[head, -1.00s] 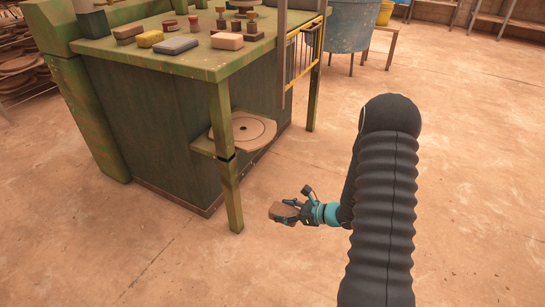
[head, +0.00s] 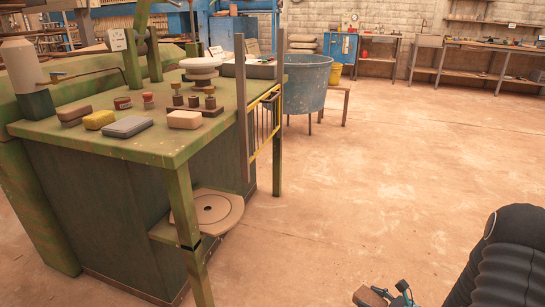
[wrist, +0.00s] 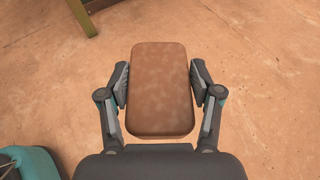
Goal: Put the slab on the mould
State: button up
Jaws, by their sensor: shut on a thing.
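The slab (wrist: 160,90) is a brown, rounded rectangular block. My gripper (wrist: 160,85) is shut on it, one finger pad on each long side, above the bare floor. In the head view the slab (head: 368,296) and gripper tip show at the bottom edge, right of the green table and apart from it. A round white piece (head: 201,66) on the table looks like a mould. A flat round disc (head: 212,208) lies on a low shelf of the table; I cannot tell for certain which is the mould.
A blue tub (head: 306,85) stands behind. Floor to the right is clear.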

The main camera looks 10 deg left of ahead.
aim_at(202, 66)
jog(key=z, duration=0.3)
jog(key=i, duration=2.25)
jog(key=u, duration=2)
